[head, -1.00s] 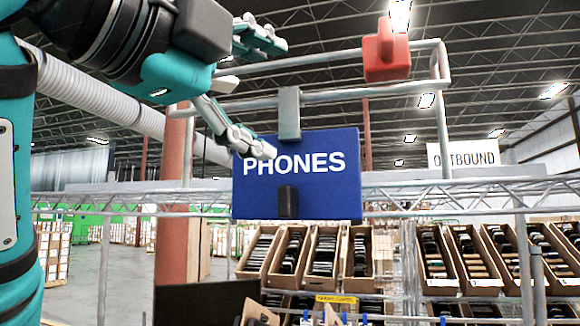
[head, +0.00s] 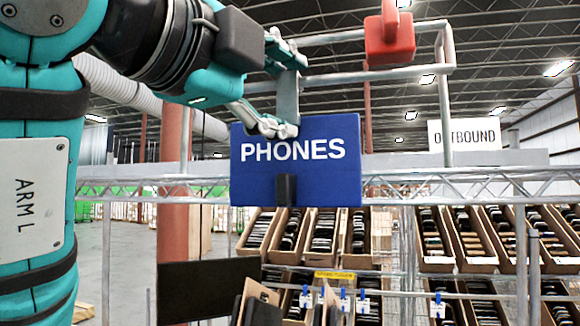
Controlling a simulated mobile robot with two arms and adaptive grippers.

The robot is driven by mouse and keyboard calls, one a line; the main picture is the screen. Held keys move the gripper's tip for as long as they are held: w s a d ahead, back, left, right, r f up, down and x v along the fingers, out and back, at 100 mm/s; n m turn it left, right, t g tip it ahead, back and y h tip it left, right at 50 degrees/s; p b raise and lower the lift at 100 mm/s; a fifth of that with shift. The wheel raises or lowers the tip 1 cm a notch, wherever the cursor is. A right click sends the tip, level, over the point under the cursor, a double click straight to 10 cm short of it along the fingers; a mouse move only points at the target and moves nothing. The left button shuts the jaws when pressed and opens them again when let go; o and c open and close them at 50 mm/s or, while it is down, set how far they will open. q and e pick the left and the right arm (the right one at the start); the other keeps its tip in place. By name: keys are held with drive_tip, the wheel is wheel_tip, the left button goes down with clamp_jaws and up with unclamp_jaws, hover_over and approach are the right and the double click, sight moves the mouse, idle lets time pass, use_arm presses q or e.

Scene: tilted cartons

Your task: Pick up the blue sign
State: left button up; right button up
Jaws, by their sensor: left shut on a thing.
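The blue sign (head: 325,185), with "PHONES" in white letters, is upright in the middle of the head view, in front of the shelf rack. A grey hanger (head: 287,98) rises from its top edge toward a grey rail, and a dark block (head: 286,190) shows at its lower front. My left gripper (head: 284,95) comes in from the upper left and is shut on the sign at its hanger. One finger is near the hanger's top, and the other overlaps the sign's top edge. The fingers hide part of the hanger. My right gripper is not in view.
A red block-like object (head: 390,40) sits on the grey rail frame (head: 380,73) at upper right. A white "OUTBOUND" sign (head: 464,134) stands farther right. Several cardboard bins (head: 437,263) of phones fill the rack below. Open floor shows at left.

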use_arm(q)
drive_tip(key=c, duration=0.4)
